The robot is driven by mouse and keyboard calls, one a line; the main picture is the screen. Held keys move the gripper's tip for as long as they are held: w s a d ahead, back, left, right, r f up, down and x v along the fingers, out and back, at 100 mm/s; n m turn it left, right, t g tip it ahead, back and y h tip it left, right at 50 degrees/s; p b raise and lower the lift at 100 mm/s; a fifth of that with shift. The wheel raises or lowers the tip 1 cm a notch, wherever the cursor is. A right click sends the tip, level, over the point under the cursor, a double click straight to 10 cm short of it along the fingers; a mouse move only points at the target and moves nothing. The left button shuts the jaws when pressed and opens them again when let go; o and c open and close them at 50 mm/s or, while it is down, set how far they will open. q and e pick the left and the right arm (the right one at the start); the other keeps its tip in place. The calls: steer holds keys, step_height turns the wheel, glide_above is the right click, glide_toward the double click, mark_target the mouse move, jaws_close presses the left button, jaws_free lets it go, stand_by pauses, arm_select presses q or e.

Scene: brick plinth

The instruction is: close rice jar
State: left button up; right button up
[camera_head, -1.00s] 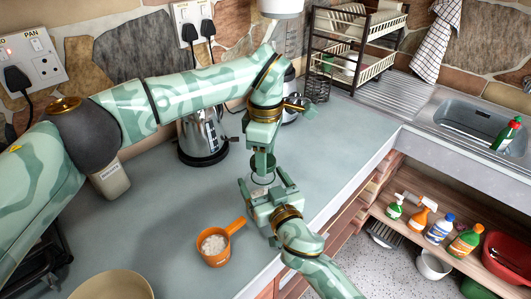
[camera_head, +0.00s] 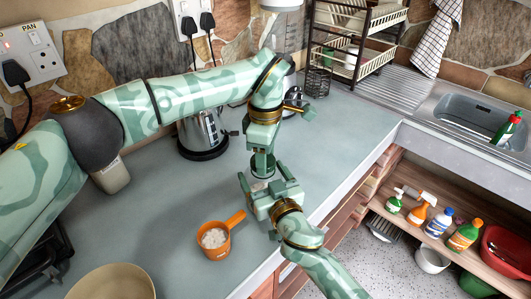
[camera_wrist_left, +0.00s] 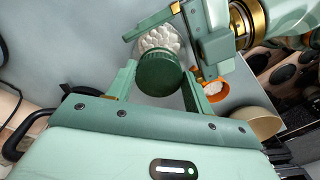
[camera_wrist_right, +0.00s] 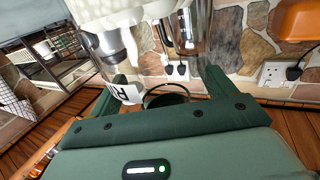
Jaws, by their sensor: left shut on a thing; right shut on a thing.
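The rice jar (camera_wrist_left: 160,38) is clear, with white rice inside and a dark green lid (camera_wrist_left: 158,74) at its mouth. My left gripper (camera_head: 262,168) is shut on the lid from above. My right gripper (camera_head: 268,190) is shut around the jar body just below and hides most of it in the head view. In the right wrist view, part of the jar's white label (camera_wrist_right: 124,93) shows between the fingers. The lid lines up with the jar's mouth; I cannot tell whether it is seated or turned tight.
An orange measuring cup (camera_head: 214,239) of rice stands on the grey counter left of my right gripper. A steel kettle (camera_head: 200,138) stands behind, and a beige bowl (camera_head: 112,283) at the front left. The counter's front edge runs below my right arm. A dish rack (camera_head: 355,40) is at the back.

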arm_select(q)
steer(key=shift+f, duration=0.4)
arm_select(e)
steer(key=c, duration=0.5)
arm_select(q)
steer(key=m, duration=0.9)
steer(key=shift+s+a, duration=0.2)
steer(key=m, duration=0.7)
steer(key=shift+a, duration=0.15)
steer(key=o, duration=0.9)
